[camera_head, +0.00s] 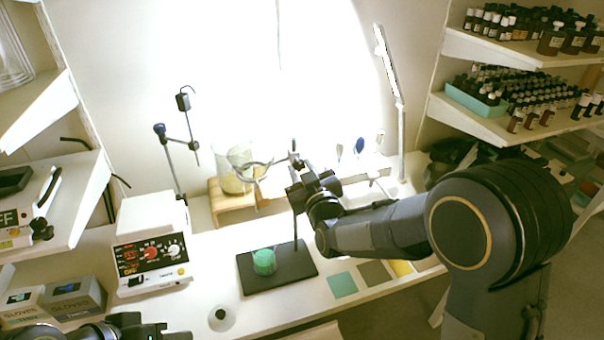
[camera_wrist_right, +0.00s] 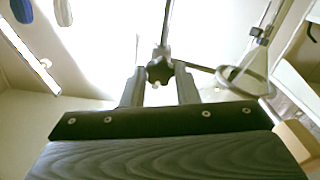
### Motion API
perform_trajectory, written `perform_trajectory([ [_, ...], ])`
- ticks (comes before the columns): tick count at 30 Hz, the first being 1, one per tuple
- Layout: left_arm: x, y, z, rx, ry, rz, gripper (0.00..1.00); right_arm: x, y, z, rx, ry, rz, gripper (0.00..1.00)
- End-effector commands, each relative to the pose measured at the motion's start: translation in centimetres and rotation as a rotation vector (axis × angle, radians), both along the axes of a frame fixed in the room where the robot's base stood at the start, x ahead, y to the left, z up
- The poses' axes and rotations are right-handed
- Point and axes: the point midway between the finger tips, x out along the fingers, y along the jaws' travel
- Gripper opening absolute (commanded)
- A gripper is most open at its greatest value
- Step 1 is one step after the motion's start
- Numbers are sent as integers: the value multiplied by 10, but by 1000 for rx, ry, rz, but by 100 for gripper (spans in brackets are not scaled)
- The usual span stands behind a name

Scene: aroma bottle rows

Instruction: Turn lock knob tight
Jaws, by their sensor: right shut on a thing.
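The lock knob (camera_wrist_right: 159,73) is a dark star-shaped knob on a clamp at the stand rod (camera_wrist_right: 166,25). In the wrist view it sits between the two fingers of my right gripper (camera_wrist_right: 160,84), which is shut on it. In the head view my right gripper (camera_head: 308,186) is at the upper rod of the black-based stand (camera_head: 290,268) and hides the knob. A ring (camera_head: 254,164) reaches left from the clamp; the ring also shows in the wrist view (camera_wrist_right: 241,80). My left gripper (camera_head: 140,327) is partly in view at the bottom left; its jaws are unclear.
A green round object (camera_head: 264,262) sits on the stand base. A glass beaker (camera_head: 232,178) is on a wooden riser (camera_head: 232,204) behind. A control box (camera_head: 150,250) stands left. Shelves of bottles (camera_head: 540,60) are at right. The front bench strip is mostly clear.

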Motion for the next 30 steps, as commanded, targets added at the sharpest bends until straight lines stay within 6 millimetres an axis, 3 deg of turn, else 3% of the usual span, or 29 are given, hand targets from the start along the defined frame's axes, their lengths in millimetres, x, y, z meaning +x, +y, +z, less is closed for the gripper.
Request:
perform_trajectory([
  [15,0,0,-82,0,0,0,36,0,-1,-6,413,128,0,5],
  [30,0,0,-137,0,0,0,36,0,-1,-4,864,277,0,5],
])
